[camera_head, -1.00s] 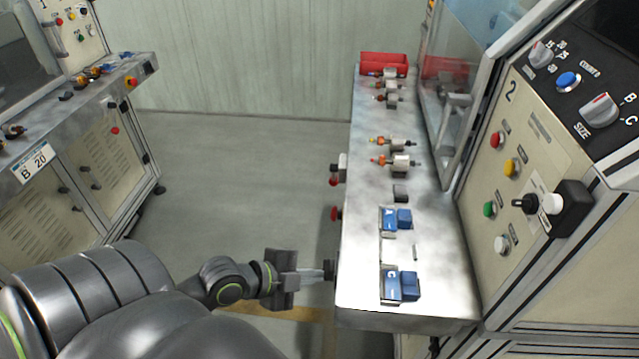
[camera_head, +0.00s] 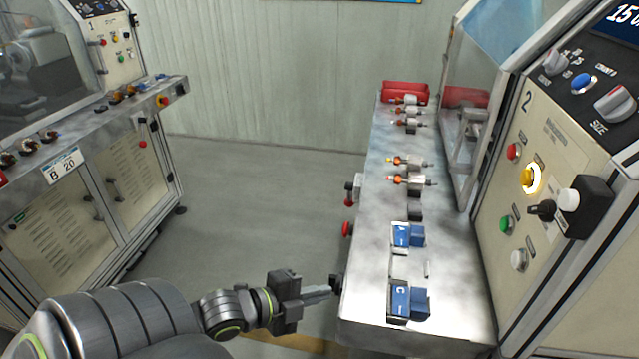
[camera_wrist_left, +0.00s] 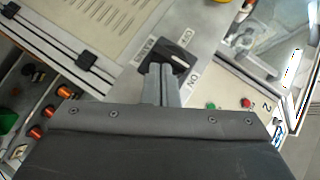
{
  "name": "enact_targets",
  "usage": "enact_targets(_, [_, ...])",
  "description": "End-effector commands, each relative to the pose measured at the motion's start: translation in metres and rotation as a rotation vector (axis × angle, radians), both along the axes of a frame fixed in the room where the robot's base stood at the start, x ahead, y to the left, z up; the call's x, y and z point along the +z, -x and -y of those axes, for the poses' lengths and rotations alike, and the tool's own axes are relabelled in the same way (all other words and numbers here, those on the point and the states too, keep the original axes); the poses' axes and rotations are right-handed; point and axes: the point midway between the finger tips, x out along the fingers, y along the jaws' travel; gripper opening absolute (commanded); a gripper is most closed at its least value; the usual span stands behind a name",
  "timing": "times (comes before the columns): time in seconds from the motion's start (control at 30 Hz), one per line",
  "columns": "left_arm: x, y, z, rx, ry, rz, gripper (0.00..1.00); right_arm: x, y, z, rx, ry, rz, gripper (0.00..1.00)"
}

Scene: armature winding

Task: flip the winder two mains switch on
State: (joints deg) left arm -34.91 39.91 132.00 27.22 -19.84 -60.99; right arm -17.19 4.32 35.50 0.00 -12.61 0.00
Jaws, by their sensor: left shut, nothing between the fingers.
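The winder two mains switch (camera_wrist_left: 172,57) is a black knob on a grey plate in the left wrist view, with printed labels around it, one reading ON. My left gripper (camera_wrist_left: 164,72) is shut and empty, its fingertips at the knob and seemingly touching it. In the head view my left gripper (camera_head: 330,288) reaches the left side of the winder two bench (camera_head: 455,290) near its front corner, where a small dark part of the switch shows. On the winder two panel (camera_head: 545,130) the yellow button (camera_head: 528,177) glows and the display (camera_head: 622,15) shows digits. My right gripper is out of view.
Blue boxes (camera_head: 401,300), small armatures (camera_head: 410,180) and red bins (camera_head: 404,92) are on the bench. Winder one (camera_head: 90,200) stands at the left, with clear floor between.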

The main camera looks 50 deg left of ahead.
Motion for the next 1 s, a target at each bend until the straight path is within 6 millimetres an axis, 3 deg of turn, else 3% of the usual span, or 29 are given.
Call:
enact_targets(0.33, [0.005,-0.012,-0.008,0.000,-0.002,0.001,0.00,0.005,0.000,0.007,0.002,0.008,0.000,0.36])
enact_targets(0.77, [0.005,-0.012,-0.008,0.001,-0.001,0.001,0.00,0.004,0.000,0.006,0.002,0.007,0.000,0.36])
enact_targets(1.0, [0.010,0.001,-0.012,0.003,-0.004,-0.003,0.00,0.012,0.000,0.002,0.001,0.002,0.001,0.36])
